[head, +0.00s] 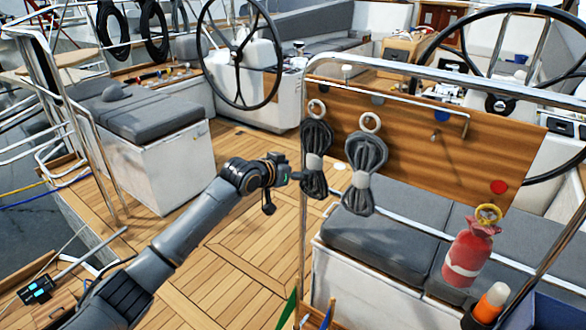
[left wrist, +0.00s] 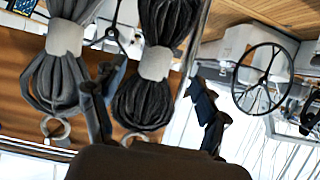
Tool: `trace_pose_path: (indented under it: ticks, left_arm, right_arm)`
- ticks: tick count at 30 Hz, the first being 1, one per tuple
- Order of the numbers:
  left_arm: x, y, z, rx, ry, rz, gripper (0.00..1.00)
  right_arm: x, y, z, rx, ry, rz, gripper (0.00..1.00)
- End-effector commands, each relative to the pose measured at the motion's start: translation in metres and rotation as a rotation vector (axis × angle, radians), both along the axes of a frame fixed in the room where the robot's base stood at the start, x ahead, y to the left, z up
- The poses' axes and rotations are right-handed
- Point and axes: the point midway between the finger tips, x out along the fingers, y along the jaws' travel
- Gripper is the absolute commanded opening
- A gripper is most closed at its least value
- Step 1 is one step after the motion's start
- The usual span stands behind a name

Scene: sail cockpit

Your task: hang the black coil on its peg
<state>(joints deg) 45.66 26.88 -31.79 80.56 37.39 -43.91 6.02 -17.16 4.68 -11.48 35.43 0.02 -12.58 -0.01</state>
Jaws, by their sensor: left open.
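Two bundled rope coils with white wraps hang side by side from light rings on the wooden panel (head: 440,150). The left one, the darker black coil (head: 316,165), also shows in the left wrist view (left wrist: 150,95). The dark grey coil (head: 365,160) hangs to its right and shows at left in the left wrist view (left wrist: 60,75). My left gripper (head: 294,176) is at the black coil's left side in the head view. In the left wrist view its open fingers stand on either side of the black coil. Contact cannot be told. My right gripper is not in view.
A steel rail (head: 440,72) frames the panel, with a post close to my left gripper. A blue peg-like knob (head: 442,115) and a red disc (head: 499,187) are on the panel.

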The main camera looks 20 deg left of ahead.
Motion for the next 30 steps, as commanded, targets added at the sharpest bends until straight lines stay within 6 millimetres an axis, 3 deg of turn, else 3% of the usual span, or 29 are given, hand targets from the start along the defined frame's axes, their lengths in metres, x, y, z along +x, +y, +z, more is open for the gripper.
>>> trace_pose_path:
  ticks: [7,21,30]
  left_arm:
    - [-0.019,0.008,0.011,0.000,-0.005,0.000,0.74]
    - [-0.091,0.034,0.046,0.000,-0.006,0.000,0.74]
    - [-0.102,0.038,0.049,-0.004,-0.004,0.002,0.74]
  right_arm:
    - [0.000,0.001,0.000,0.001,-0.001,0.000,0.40]
    - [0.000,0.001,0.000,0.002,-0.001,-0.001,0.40]
    - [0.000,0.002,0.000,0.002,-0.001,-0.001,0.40]
